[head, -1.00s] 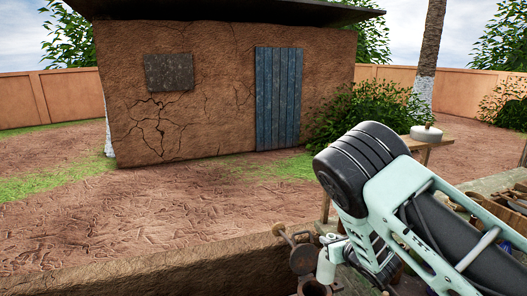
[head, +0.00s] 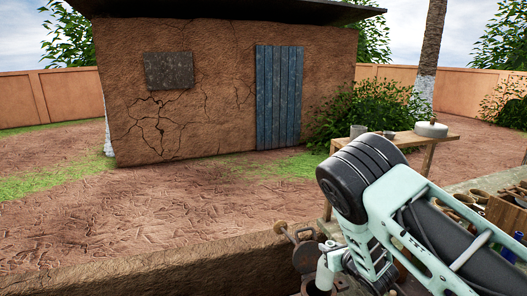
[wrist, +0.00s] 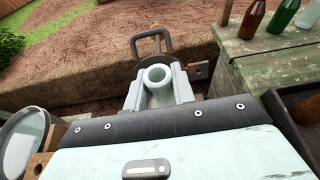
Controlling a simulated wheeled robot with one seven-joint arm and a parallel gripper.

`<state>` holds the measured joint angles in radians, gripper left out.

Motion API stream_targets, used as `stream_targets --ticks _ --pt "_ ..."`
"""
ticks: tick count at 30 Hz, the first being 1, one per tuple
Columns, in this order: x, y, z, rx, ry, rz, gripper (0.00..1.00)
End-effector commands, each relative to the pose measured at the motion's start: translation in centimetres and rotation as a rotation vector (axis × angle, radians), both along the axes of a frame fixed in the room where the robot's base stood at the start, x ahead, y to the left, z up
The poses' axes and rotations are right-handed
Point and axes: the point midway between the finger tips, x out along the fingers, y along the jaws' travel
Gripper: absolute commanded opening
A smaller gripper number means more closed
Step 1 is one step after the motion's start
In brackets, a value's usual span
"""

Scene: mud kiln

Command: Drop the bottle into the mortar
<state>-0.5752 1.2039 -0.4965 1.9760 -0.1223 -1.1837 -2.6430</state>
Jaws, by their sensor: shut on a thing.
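My gripper (wrist: 158,88) is shut on a white bottle (wrist: 157,74), whose round open mouth faces the wrist camera. In the head view the pale bottle (head: 325,270) shows at the lower edge, left of my arm. A brown round-rimmed vessel (head: 313,290), possibly the mortar, is partly visible just below it at the bottom edge. I cannot tell whether the bottle is over its opening or in front of it. In the wrist view the bottle and my gripper hide what lies beneath.
Brown, green and clear bottles (wrist: 283,15) stand on a worn green table (wrist: 265,48) at the right of the wrist view. A dark looped metal piece (wrist: 152,42) is just beyond my fingers. A grey round dish (wrist: 24,142) is at left. A mud ledge (head: 150,275) runs across the front.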

Motion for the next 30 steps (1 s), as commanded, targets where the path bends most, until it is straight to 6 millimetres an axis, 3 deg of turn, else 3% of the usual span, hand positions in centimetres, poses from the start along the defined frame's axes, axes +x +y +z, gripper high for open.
stream_targets --ticks 5,6,8,20,23,30 --pt "0.0 0.0 0.1 0.001 -0.002 0.0 0.0" --pt "0.0 0.0 0.1 0.001 -0.002 0.0 0.33" --pt "0.0 0.0 0.1 0.001 -0.002 0.0 0.5" --pt "-0.5 -0.1 0.1 0.0 0.001 0.0 0.51" --pt "-1.6 -0.5 0.5 0.0 0.001 -0.001 0.51" --pt "-6.0 -1.9 2.3 0.001 0.0 -0.001 0.51"
